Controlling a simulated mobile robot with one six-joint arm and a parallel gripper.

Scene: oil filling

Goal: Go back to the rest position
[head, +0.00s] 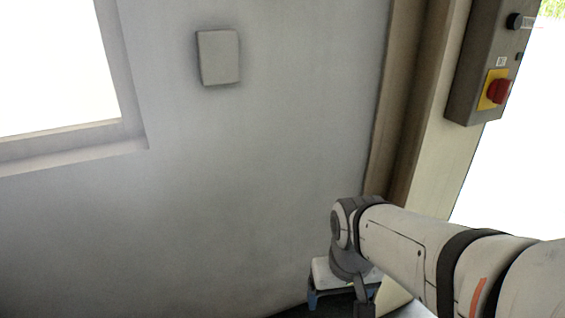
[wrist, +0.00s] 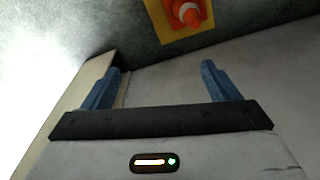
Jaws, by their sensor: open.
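My gripper (wrist: 160,67) shows in the wrist view with its two blue fingers wide apart and nothing between them. In the head view my arm reaches in from the right. My gripper hangs at its end at the bottom, partly hidden by my own wrist, with a blue finger showing.
A grey control box (head: 473,60) with a red knob (head: 498,91) on a yellow plate is at the upper right. A yellow plate with a red knob (wrist: 186,12) also tops the wrist view. A wall box (head: 218,57) and bright window (head: 55,70) are at left.

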